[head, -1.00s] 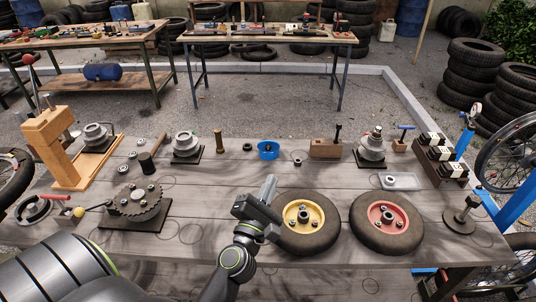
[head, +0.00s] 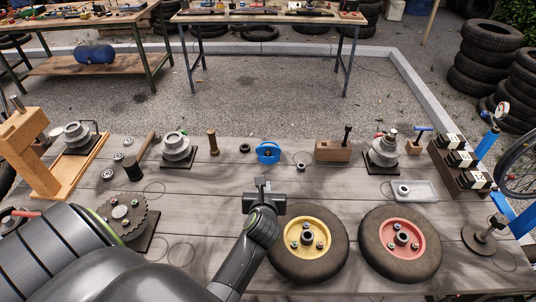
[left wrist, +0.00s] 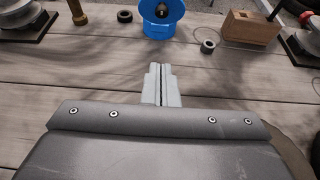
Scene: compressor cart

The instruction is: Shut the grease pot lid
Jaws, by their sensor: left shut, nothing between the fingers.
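The blue grease pot (head: 268,153) stands on the wooden bench beyond my left gripper. It also shows at the top of the left wrist view (left wrist: 162,27), cut by the frame edge, with a dark, pale-tipped thing in its round blue mouth. I cannot clearly make out the lid or its angle. My left gripper (head: 262,182) is shut and empty, on the near side of the pot with a gap of bench between them. In the left wrist view its fingertips (left wrist: 161,72) are pressed together and point toward the pot. My right gripper is not in view.
A black ring (head: 245,148) lies left of the pot, and a small dark ring (head: 300,167) lies to its right. A wooden block (head: 333,151) stands farther right. A yellow-hub wheel (head: 308,246) and a red-hub wheel (head: 400,245) lie nearer me.

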